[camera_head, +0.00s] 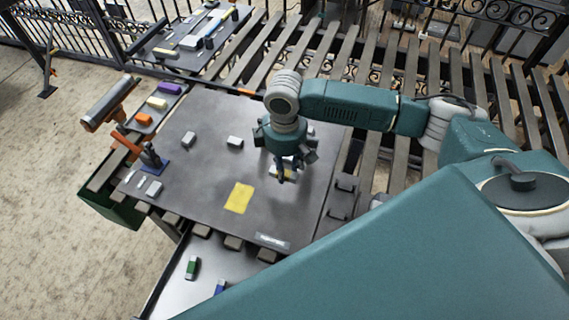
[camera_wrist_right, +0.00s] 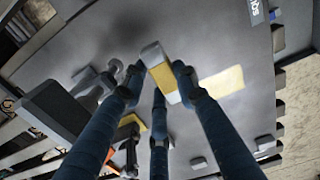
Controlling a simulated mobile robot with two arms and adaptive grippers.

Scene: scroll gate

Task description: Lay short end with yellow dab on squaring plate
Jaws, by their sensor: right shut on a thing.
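My right gripper (camera_head: 283,172) hangs over the grey plate-topped table (camera_head: 195,205), its fingers pointing down. In the right wrist view the gripper (camera_wrist_right: 163,84) is shut on a short block (camera_wrist_right: 157,68) with a pale grey end and a yellow face. In the head view the block is mostly hidden by the fingers. A flat yellow patch (camera_head: 239,198) lies on the table to the lower left of the gripper; it also shows in the right wrist view (camera_wrist_right: 222,84). I cannot tell which surface is the squaring plate. My left gripper is not in view.
Two light grey blocks, one at left (camera_head: 188,139) and one nearer the gripper (camera_head: 235,142), stand on the table. An orange clamp-like tool (camera_head: 125,140) is at its left edge. A lower tray (camera_head: 205,270) holds a green piece (camera_head: 192,268). The table's front middle is mostly clear.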

